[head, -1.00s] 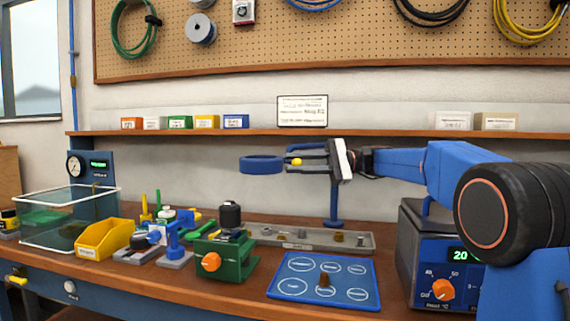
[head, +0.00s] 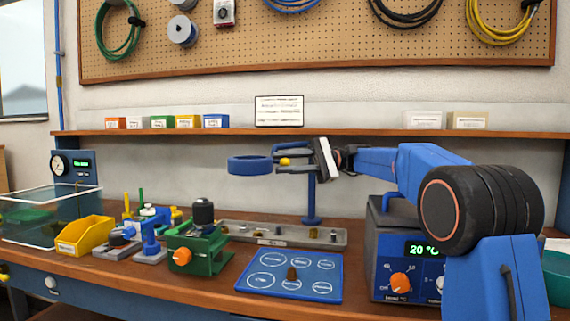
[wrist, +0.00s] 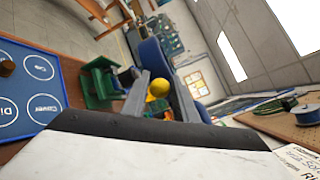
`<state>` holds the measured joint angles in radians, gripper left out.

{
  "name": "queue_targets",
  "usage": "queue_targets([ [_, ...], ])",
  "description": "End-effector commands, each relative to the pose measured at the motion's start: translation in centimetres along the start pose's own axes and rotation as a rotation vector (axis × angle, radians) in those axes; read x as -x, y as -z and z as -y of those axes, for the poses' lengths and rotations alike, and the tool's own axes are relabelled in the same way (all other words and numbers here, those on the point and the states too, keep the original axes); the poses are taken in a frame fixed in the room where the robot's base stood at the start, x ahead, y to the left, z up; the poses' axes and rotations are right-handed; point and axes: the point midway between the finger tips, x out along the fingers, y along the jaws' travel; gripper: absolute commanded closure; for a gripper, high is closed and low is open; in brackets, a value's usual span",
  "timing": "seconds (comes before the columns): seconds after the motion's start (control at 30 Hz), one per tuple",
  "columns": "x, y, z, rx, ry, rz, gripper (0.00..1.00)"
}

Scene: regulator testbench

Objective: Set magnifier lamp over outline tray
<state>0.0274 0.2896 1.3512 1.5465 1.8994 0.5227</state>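The magnifier lamp's blue ring head (head: 249,166) hangs in the air in the head view, with a blue post (head: 312,200) behind it. A yellow knob (head: 285,161) sits at the ring's right side. My gripper (head: 283,161) is at the knob, its fingers on either side of it. In the wrist view the yellow knob (wrist: 158,88) lies between the two fingertips, with part of the blue ring (wrist: 152,60) beyond. The blue outline tray (head: 318,262) with white outlines lies on the bench, lower and partly to the right of the ring. A small brown part (head: 292,273) stands on it.
A green fixture (head: 207,250) with an orange knob stands left of the tray. A long grey parts tray (head: 240,235) lies behind. A heater unit (head: 400,262) stands to the right, under my arm. A yellow bin (head: 85,236) is farther left.

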Motion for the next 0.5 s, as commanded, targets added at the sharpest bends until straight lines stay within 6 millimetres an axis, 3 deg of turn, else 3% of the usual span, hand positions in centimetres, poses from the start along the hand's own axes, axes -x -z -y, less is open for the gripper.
queue_targets([
  [0.33,0.0,-0.1,0.1,0.0,0.0,0.0,0.69],
  [0.5,0.0,-1.0,1.4,0.004,0.0,0.0,0.69],
])
